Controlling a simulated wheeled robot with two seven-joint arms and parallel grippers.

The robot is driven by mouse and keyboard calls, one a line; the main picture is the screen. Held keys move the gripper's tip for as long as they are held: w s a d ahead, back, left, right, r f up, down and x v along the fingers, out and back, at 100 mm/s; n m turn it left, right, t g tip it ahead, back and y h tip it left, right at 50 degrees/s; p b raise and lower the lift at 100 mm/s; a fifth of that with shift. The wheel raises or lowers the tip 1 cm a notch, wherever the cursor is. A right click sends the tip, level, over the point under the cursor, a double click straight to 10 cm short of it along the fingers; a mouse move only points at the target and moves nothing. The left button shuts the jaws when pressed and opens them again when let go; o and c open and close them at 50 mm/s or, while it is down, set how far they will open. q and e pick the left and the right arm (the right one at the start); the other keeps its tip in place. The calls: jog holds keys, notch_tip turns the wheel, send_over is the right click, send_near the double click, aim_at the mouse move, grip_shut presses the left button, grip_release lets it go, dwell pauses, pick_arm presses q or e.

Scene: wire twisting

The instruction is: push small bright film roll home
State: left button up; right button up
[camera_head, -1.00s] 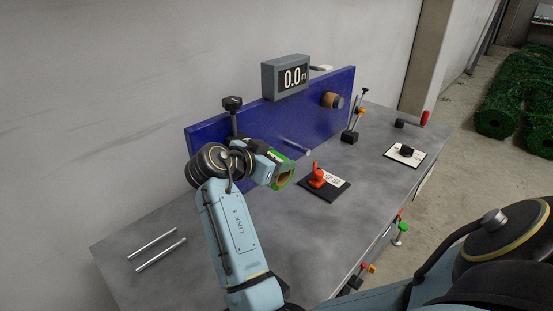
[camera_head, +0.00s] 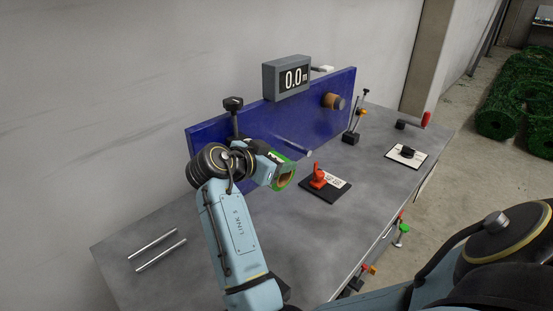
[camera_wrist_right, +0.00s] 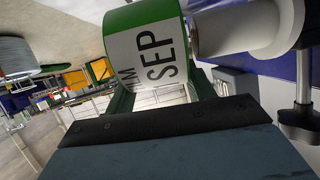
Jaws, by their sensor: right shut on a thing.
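The small bright film roll is a green ring with a brown core (camera_head: 286,180), in front of the blue panel (camera_head: 320,108). In the right wrist view the roll (camera_wrist_right: 150,45) shows a white label reading "SEP". My right gripper (camera_head: 275,171) is shut on the roll; its fingers are partly hidden. A pale spindle (camera_wrist_right: 240,28) stands right beside the roll in the wrist view. A thin silver rod (camera_head: 294,147) sticks out of the panel above the roll in the head view. I cannot tell whether the roll sits around either. My left gripper is not in view.
A display reading 0.0 (camera_head: 288,76) tops the panel. A brown roll (camera_head: 332,101) sits on the panel's right. A red device (camera_head: 318,175) on a black plate stands close to the right of my gripper. Two metal rods (camera_head: 158,250) lie on the clear table front left.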

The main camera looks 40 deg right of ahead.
jog(key=shift+w+a+r+b, duration=0.1)
jog(key=shift+w+b, duration=0.35)
jog(key=shift+w, duration=0.6)
jog(key=shift+w+a+r+b, duration=0.15)
jog(key=shift+w+b, duration=0.35)
jog(key=shift+w, duration=0.6)
jog(key=shift+w+a+r+b, duration=0.1)
jog(key=shift+w+b, duration=0.35)
jog(key=shift+w, duration=0.6)
jog(key=o, duration=1.1)
jog(key=shift+s+r, duration=0.1)
jog(key=shift+r, duration=0.15)
jog(key=shift+r, duration=0.35)
notch_tip(320, 180, up, 9)
jog(key=shift+s+d+f, duration=0.1)
